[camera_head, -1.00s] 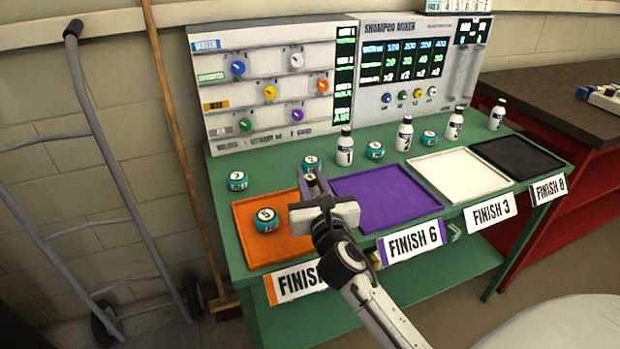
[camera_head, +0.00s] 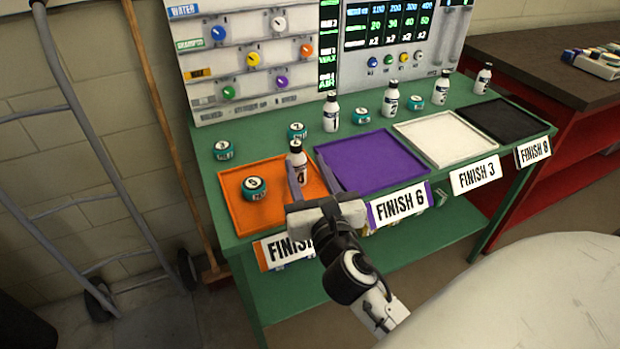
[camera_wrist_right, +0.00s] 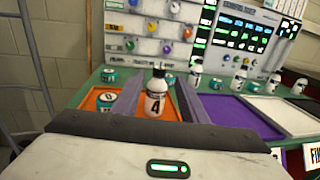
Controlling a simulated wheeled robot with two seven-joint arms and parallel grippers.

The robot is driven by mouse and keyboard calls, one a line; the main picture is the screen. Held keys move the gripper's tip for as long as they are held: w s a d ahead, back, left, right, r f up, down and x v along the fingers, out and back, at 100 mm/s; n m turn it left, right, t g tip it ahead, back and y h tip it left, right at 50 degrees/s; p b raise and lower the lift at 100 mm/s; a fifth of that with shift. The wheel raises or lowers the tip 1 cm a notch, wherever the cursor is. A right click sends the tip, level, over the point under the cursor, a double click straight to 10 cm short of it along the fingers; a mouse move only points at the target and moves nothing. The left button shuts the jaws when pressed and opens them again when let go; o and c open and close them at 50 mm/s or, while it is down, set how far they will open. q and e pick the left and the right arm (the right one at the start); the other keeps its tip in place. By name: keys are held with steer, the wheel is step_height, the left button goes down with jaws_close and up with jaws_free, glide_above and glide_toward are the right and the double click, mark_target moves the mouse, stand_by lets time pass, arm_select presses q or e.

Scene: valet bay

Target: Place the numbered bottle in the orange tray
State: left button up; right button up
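A white bottle (camera_head: 297,165) with a dark cap and the number 4 stands upright in the right part of the orange tray (camera_head: 232,214). The bottle also shows in the right wrist view (camera_wrist_right: 157,94), and the orange tray (camera_wrist_right: 92,112) lies under it there. My right gripper (camera_head: 298,184) is open, its fingers on either side of the bottle. In the right wrist view, orange tray shows between the bottle and both fingers of the gripper (camera_wrist_right: 160,88). A teal jar (camera_head: 255,188) sits in the tray's left part. My left gripper is not in view.
A purple tray (camera_head: 372,160), a white tray (camera_head: 445,138) and a black tray (camera_head: 508,121) continue rightward along the green bench. Bottles and teal jars stand behind them, before the control panel (camera_head: 255,60). A hand truck (camera_head: 75,150) and broom stand left.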

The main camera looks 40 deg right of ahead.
steer(key=shift+v, duration=1.4)
